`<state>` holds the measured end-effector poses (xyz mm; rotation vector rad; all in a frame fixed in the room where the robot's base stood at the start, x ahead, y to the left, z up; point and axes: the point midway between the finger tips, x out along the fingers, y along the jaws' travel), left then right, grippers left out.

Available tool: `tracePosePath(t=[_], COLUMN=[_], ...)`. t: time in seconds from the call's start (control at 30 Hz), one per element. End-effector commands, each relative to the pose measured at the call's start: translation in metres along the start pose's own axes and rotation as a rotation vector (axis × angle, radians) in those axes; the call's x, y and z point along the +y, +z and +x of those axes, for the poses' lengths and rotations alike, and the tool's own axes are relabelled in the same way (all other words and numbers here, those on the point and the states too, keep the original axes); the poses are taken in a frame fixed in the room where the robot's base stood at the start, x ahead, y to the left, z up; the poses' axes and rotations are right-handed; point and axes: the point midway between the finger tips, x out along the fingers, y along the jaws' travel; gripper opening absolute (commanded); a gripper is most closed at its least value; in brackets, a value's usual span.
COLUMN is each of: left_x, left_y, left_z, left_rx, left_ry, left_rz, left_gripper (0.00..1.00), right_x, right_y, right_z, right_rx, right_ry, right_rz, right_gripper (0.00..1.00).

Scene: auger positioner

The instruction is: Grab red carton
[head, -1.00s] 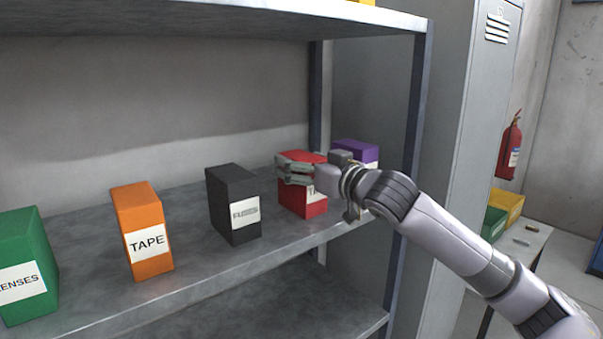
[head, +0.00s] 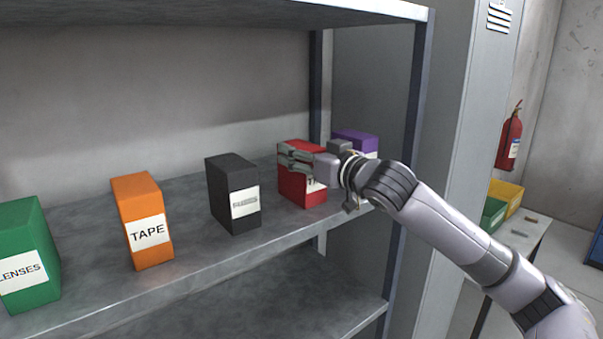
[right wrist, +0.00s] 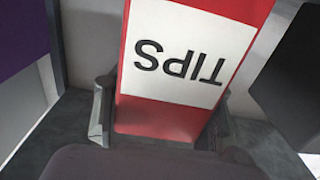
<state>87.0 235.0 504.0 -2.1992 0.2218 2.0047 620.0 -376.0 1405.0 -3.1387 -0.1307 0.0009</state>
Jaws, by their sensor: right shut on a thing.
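The red carton (head: 300,190) stands on the shelf between the black carton and the purple carton. Its white label reads TIPS, upside down in the right wrist view (right wrist: 185,60). My right gripper (head: 299,157) is shut on the red carton, with a finger on each of its sides; the fingers also show in the right wrist view (right wrist: 160,120). The gripper and wrist hide part of the carton's front and label. I cannot tell any gap between the carton and the shelf. My left gripper is not in view.
The black carton (head: 232,185) stands close to the left of the red one, the purple carton (head: 357,141) close to the right. Orange (head: 140,210) and green (head: 25,240) cartons stand farther left. A shelf post (head: 412,110) rises near my right arm.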

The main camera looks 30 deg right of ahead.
Motion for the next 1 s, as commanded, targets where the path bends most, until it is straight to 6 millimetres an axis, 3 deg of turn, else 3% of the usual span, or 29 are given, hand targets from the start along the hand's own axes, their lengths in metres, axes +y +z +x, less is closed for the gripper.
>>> tracePosePath(t=[0.17, 0.57, 0.77, 1.0], left_x=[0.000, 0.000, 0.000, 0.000], left_y=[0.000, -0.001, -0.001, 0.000], left_z=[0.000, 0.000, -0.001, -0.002], left_rx=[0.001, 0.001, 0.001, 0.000], left_ry=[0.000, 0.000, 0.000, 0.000], left_rz=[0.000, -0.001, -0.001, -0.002], left_gripper=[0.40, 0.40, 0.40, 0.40], right_x=[0.000, 0.000, 0.000, 0.000], right_y=[0.000, -0.009, -0.031, -0.071], right_z=[0.000, 0.000, -0.001, 0.000], right_rx=[0.000, 0.005, 0.009, 0.009], right_ry=[0.000, 0.000, -0.001, -0.001], right_rz=[0.000, 0.001, 0.000, 0.002], right_gripper=[0.13, 0.13, 0.13, 0.13])
